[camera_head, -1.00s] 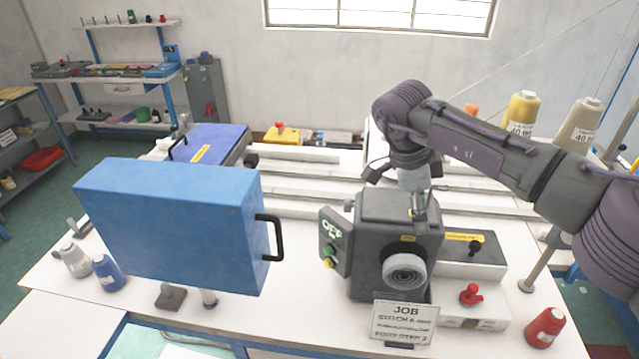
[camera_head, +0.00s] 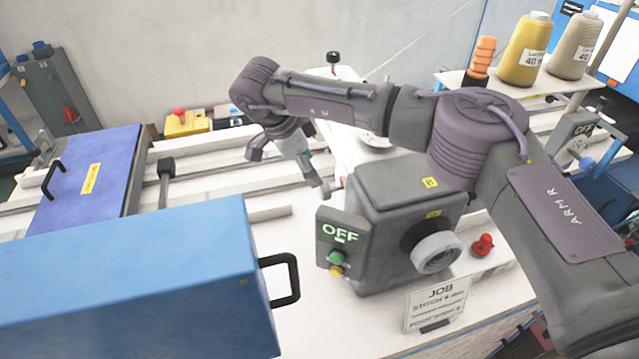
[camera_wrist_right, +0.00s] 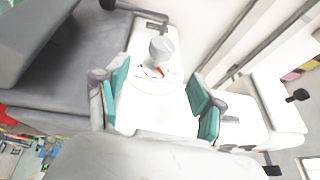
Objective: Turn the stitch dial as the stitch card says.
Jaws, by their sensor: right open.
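The stitch card (camera_head: 436,304) stands in front of the grey sewing machine head (camera_head: 395,215). It reads JOB and a STITCH line; its smaller text is too blurred to read surely. What looks like the stitch dial, a pale knob (camera_wrist_right: 161,49) with a red mark on a white round plate, shows in the right wrist view. It lies beyond and between the open teal-padded fingers of my right gripper (camera_wrist_right: 160,95), not touching them. In the head view my right gripper (camera_head: 318,178) hangs left of the machine head, empty. My left gripper is out of view.
A grey round wheel (camera_head: 436,253) and a red knob (camera_head: 482,245) are at the machine's right. A large blue box (camera_head: 140,285) with a black handle fills the front left. Thread cones (camera_head: 524,50) stand behind.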

